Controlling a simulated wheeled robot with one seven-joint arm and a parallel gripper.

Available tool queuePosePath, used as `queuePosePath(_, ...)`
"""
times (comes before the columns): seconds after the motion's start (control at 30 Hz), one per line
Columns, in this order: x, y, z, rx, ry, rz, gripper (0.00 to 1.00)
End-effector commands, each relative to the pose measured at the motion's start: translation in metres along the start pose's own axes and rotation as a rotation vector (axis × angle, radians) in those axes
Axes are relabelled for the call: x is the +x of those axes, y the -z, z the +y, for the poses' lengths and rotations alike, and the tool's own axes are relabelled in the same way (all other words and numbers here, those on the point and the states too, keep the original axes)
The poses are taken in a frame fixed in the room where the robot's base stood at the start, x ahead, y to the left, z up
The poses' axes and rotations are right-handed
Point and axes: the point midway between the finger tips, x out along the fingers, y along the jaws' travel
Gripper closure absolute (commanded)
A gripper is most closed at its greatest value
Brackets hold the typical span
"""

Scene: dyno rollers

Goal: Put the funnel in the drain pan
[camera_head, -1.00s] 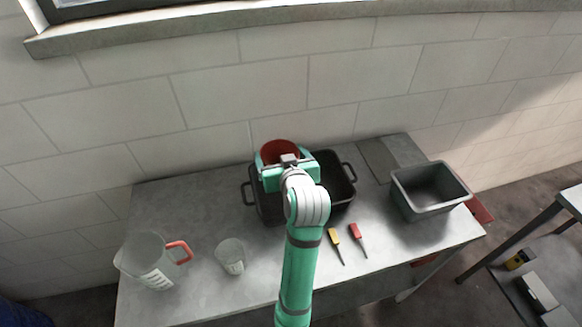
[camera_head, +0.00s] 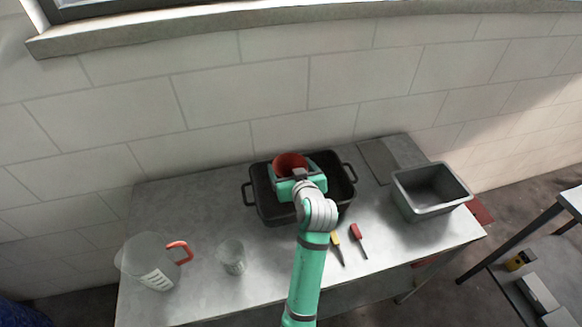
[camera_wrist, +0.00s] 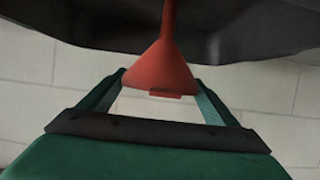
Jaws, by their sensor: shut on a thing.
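My gripper (camera_head: 293,170) is shut on the red funnel (camera_head: 289,162) over the black drain pan (camera_head: 267,213). The funnel's wide mouth faces up in the head view. In the wrist view, my gripper (camera_wrist: 158,80) has a green finger on each side of the red cone (camera_wrist: 160,65), and the narrow spout points toward the dark pan (camera_wrist: 255,30). The spout's tip is out of frame there. My gripper and wrist hide part of the pan, and I cannot tell whether the funnel touches its floor.
A grey bin (camera_head: 431,191) stands at the table's right. A yellow-handled tool (camera_head: 336,244) and a red-handled screwdriver (camera_head: 357,238) lie in front of the pan. A clear jug (camera_head: 150,262) and a clear beaker (camera_head: 232,257) stand at left. The wall is behind.

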Motion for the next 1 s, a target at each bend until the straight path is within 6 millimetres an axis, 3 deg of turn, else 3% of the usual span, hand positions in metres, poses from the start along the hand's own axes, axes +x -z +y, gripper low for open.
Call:
queuePosePath(0.13, 0.001, -0.002, 0.000, 0.000, 0.000, 0.000, 0.39)
queuePosePath(0.17, 0.001, -0.002, 0.000, 0.000, 0.000, 0.000, 0.15)
queuePosePath(0.23, 0.001, -0.002, 0.000, 0.000, 0.000, 0.001, 0.00)
queuePosePath(0.57, -0.002, 0.001, 0.000, 0.000, -0.001, 0.001, 0.00)
queuePosePath(0.77, -0.031, 0.000, 0.001, -0.002, -0.003, 0.001, 0.00)
queuePosePath(1.0, -0.080, 0.000, 0.001, -0.001, -0.003, 0.001, 0.00)
